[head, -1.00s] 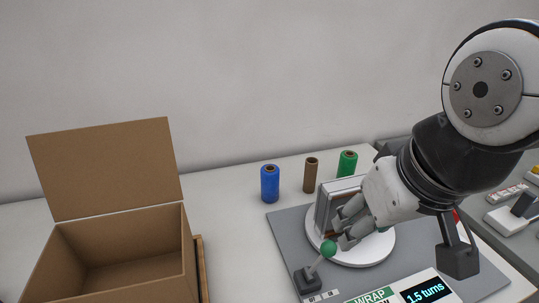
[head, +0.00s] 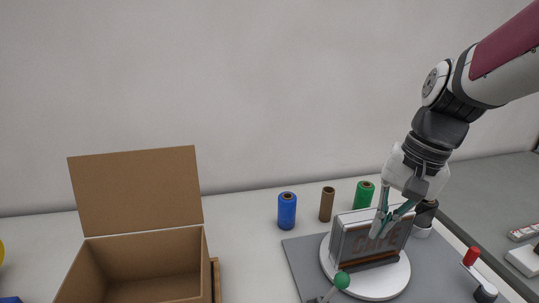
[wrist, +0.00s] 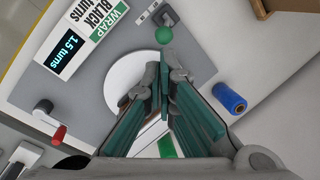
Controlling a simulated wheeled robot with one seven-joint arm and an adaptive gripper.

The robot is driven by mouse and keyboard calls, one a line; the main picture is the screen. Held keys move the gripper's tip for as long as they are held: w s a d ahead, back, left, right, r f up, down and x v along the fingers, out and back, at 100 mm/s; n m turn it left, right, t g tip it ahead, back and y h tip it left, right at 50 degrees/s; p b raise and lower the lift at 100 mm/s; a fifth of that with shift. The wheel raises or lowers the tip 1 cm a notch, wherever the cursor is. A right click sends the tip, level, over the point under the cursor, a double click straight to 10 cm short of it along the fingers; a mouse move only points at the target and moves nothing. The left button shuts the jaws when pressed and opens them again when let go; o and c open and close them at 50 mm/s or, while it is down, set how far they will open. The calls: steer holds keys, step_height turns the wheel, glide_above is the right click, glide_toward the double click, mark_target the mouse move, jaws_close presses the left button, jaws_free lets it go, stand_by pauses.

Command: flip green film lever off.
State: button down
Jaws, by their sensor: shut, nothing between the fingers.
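The green-knobbed lever (head: 342,280) stands at the front-left corner of the grey machine plate, its stem leaning up to the right. Its base is mostly cut off by the bottom edge in the head view. The wrist view shows the green knob (wrist: 163,35) beside its dark base, beyond the fingertips. My gripper (head: 379,232) is shut and empty, pointing down by the framed CAFE sign (head: 370,240), apart from the lever. In the wrist view my gripper's teal fingers (wrist: 162,85) meet above the white turntable.
The sign stands on a white turntable (head: 375,287). Blue (head: 287,212), brown (head: 327,205) and green (head: 364,195) rolls stand behind. A red-handled crank (head: 472,257) is at right. An open cardboard box (head: 150,265) is at left. A display (wrist: 66,52) reads 1.5 turns.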

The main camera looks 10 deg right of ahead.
mark_target(333, 291)
steer(key=w+d+f+m+g+y+p, duration=0.1)
steer(key=w+d+f+m+y+p, duration=0.1)
steer(key=d+f+m, duration=0.5)
steer(key=w+d+f+y, duration=0.1)
steer(key=w+d, duration=0.1)
steer(key=shift+w+d+f+g, duration=0.15)
steer(key=shift+d+f+g, duration=0.15)
steer(key=shift+d+f, duration=0.1)
steer(key=p+x, duration=0.1)
steer(key=x, duration=0.9)
steer(key=shift+a, duration=0.15)
steer(key=shift+s+a+r+p, duration=0.2)
steer(key=shift+a+p, duration=0.1)
steer(key=shift+a, duration=0.3)
steer(key=shift+s+a+r+p, duration=0.15)
steer(key=shift+a+p, duration=0.1)
steer(key=shift+a, duration=0.35)
steer(key=shift+s+a+r+p, duration=0.2)
steer(key=shift+a+p, duration=0.1)
steer(key=shift+a, duration=0.3)
steer(key=shift+a+r+h+p, duration=0.25)
steer(key=shift+h+p, duration=0.05)
